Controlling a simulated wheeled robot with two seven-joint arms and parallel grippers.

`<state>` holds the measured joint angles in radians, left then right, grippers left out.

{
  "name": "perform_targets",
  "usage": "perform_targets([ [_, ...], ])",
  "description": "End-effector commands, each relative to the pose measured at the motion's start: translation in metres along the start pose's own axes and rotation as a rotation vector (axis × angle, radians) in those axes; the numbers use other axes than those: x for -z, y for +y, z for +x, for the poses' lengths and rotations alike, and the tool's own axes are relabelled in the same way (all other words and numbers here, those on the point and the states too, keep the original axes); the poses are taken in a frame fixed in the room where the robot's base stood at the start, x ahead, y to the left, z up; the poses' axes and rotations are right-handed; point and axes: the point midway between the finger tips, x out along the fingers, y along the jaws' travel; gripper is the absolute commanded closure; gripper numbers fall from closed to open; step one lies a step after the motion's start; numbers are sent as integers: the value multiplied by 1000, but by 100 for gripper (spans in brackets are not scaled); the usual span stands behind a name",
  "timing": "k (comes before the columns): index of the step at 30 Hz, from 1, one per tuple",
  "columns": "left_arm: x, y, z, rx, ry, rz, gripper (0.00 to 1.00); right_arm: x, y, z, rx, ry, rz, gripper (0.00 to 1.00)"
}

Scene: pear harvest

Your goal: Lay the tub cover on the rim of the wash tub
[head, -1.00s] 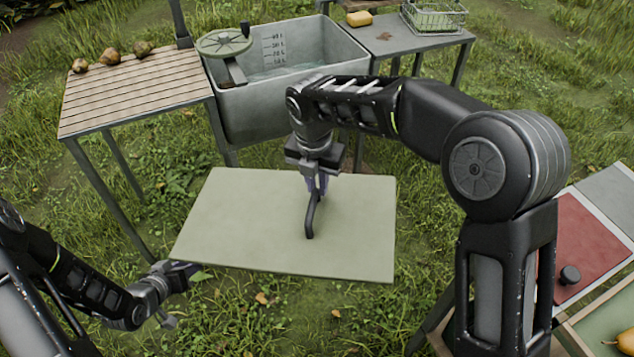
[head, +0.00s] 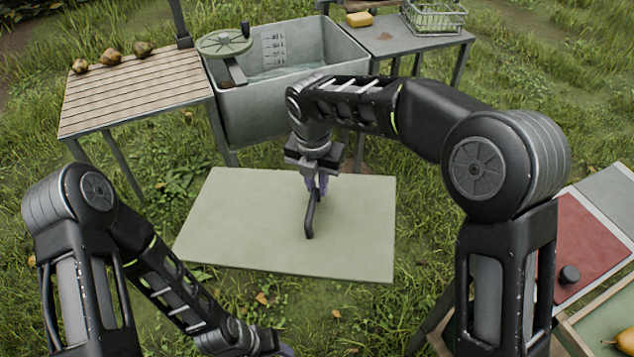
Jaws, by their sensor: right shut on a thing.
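The tub cover (head: 245,225) is a flat pale green board with a black bar handle (head: 311,214) in its middle. My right gripper (head: 316,190) is shut on that handle and holds the cover roughly level, in front of the wash tub. The wash tub (head: 240,112) is a grey metal basin with water inside and volume marks on its inner wall. Its top is open. My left gripper (head: 284,350) is at the bottom edge, mostly hidden or cut off, so its jaws do not show clearly.
A slatted table (head: 135,95) with several brown pears is left of the tub. A grey side table (head: 400,38) holds a yellow sponge (head: 359,19) and a wire basket (head: 433,17). A red board (head: 590,240) is at right.

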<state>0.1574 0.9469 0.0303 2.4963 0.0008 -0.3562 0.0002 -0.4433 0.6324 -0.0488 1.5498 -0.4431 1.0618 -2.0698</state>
Motion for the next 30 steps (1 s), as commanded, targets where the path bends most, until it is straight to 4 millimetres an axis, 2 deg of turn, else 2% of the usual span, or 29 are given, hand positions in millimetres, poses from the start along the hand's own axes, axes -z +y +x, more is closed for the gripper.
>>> perform_targets([
  [8, 1, 0, 0, 0, 2, -1, 60, -1, -3, 3, 5, 0, 49, 100],
  [14, 1, 0, 0, 0, 3, -1, 60, -5, -19, 21, 38, 1, 308, 100],
  [20, 1, 0, 0, 0, 3, -1, 60, -10, -52, 56, 103, 1, 829, 100],
  [30, 1, 0, 0, 0, 3, 0, 60, -4, -125, 124, 243, 1, 1966, 100],
])
